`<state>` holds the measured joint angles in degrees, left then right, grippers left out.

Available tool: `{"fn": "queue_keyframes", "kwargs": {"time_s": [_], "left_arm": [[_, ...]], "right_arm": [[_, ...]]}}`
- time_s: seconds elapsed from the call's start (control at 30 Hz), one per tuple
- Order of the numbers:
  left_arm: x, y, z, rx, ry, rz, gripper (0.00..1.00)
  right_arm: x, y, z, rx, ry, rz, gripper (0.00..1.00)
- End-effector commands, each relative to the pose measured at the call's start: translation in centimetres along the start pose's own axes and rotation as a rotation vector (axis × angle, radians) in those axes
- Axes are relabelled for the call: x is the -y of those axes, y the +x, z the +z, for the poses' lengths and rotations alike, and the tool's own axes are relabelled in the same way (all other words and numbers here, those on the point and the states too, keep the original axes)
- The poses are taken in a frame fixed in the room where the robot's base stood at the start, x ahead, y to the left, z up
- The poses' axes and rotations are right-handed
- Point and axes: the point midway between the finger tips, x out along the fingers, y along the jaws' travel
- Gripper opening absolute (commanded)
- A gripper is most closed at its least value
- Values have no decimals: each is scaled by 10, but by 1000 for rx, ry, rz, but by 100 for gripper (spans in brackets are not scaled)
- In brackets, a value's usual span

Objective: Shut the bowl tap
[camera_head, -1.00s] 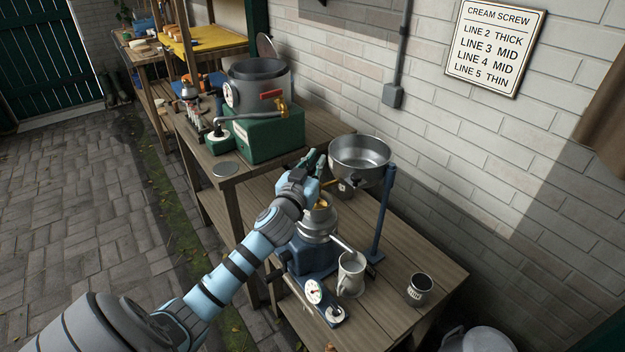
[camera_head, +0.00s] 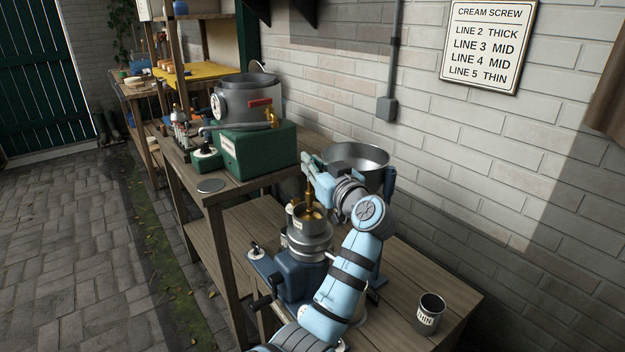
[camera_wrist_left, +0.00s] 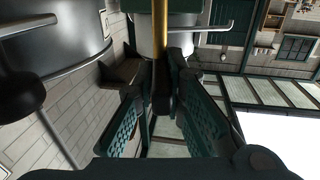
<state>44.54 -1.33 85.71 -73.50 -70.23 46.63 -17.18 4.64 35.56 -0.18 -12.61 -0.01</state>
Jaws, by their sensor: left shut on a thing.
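The steel supply bowl (camera_head: 357,157) stands over the blue cream separator (camera_head: 292,278), partly behind my left arm. A brass spout (camera_head: 309,192) points down to the separator's small top cup (camera_head: 308,216). My left gripper (camera_head: 308,164) is beside the bowl, just above this spout. I cannot tell the tap's exact setting. My right gripper is not in view.
A green-based machine with a steel drum (camera_head: 250,102) stands on the higher bench to the left. A steel can marked THIN (camera_head: 428,314) stands at the bench's right. The brick wall (camera_head: 480,160) is close behind.

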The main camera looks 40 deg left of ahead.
Motion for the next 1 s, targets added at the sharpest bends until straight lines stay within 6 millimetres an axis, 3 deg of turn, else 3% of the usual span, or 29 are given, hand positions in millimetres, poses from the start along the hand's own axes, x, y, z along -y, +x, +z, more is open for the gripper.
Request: {"fn": "queue_keyframes", "kwargs": {"time_s": [0.17, 0.63, 0.67, 0.77, 1.0], "left_arm": [[-1, -1, 4, 5, 2, -42, 0], [-1, -1, 1, 4, 2, -54, 0], [-1, -1, 1, 4, 2, -54, 15], [-1, -1, 1, 3, 1, -53, 31], [-1, -1, 0, 1, 1, -52, 31]], "right_arm": [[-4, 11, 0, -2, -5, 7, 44], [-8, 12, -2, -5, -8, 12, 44], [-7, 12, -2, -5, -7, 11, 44], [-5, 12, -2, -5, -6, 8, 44], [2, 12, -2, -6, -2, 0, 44]]}}
